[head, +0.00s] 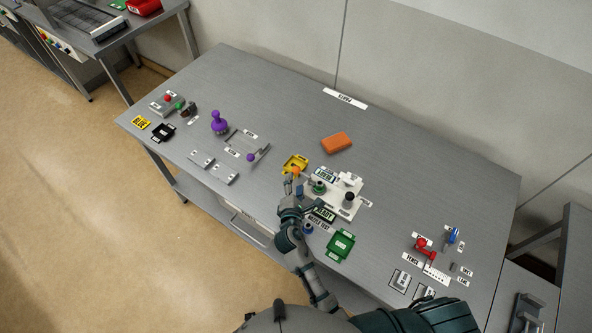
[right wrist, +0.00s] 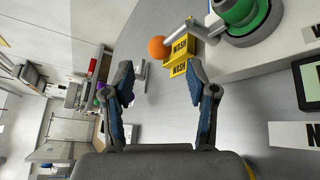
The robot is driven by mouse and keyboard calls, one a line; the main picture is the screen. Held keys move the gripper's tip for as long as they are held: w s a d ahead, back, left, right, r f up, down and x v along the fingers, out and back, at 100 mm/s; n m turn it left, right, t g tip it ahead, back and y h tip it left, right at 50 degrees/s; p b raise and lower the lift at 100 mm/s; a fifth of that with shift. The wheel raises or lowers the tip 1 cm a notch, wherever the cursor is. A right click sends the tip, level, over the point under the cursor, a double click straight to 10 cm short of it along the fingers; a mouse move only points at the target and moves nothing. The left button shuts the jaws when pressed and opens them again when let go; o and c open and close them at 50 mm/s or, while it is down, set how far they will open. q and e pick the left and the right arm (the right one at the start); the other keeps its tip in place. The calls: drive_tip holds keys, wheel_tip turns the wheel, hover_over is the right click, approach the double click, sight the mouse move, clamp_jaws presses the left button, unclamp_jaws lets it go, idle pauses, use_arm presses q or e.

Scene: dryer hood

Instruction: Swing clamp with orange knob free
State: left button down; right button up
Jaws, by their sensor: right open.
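The orange knob (head: 296,170) sits beside the yellow tray near the middle of the table. In the right wrist view the knob (right wrist: 157,47) is a ball at the end of a grey clamp arm (right wrist: 185,36), which reaches to a green round part (right wrist: 245,18) on the white fixture (head: 340,206). My right gripper (head: 301,192) is open and empty, just on the near side of the knob. In the right wrist view the knob lies beyond the open fingers (right wrist: 161,76), apart from both. My left gripper is not seen.
The yellow tray (head: 294,162) marked WASH is close behind the knob. A green tray (head: 341,244) lies nearer, and an orange block (head: 336,142) lies farther back. A purple knob (head: 219,123) stands to the left. The table's back strip is mostly clear.

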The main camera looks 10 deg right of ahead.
sight(296, 171)
drive_tip(key=x, duration=0.6)
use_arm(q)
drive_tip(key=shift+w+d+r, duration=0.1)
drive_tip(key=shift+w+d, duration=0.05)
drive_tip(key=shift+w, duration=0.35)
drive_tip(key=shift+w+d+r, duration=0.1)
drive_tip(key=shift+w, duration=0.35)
use_arm(e)
drive_tip(key=shift+w+d+f, duration=0.1)
drive_tip(key=shift+w+d, duration=0.1)
drive_tip(key=shift+w, duration=0.25)
drive_tip(key=shift+c, duration=0.3)
drive_tip(key=c, duration=0.8)
clamp_jaws()
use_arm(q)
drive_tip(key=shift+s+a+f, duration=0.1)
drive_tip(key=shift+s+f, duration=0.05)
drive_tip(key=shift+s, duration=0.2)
